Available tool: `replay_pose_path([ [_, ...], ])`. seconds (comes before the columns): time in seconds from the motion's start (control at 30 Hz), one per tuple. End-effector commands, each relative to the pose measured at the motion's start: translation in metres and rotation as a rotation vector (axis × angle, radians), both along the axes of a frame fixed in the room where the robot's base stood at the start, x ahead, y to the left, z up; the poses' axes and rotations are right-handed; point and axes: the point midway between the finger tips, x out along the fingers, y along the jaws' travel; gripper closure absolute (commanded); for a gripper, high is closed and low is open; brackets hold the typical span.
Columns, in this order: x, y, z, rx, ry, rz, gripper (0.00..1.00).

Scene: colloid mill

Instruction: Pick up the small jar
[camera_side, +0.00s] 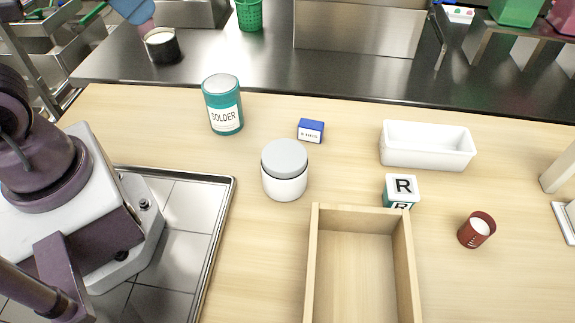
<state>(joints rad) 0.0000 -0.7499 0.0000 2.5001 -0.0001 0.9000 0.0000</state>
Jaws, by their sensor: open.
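The small jar (284,188) is white with a grey lid. It stands upright on the light wooden table, just behind and left of the open wooden box. My gripper is not in view; only parts of my arm and its mount show at the left edge. Nothing touches the jar, and its near side is fully visible.
A teal solder can (223,106) and a small blue box (311,131) stand behind the jar. A metal-rimmed tiled panel (190,225) lies left.

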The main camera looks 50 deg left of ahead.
Motion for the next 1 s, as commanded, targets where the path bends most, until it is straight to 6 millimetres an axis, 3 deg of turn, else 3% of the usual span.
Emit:
replay_pose_path([
  [0.1, 0.000, 0.000, 0.000, 0.000, 0.000, 0.000, 0.57],
  [0.37, 0.000, 0.000, 0.000, 0.000, 0.000, 0.000, 0.00],
  [0.67, 0.001, -0.009, -0.005, 0.000, 0.024, -0.043, 0.00],
  [0.83, 0.007, -0.035, -0.044, 0.034, 0.220, -0.188, 0.00],
  [1.0, 0.002, -0.048, -0.097, 0.244, 0.493, -0.405, 0.00],
])
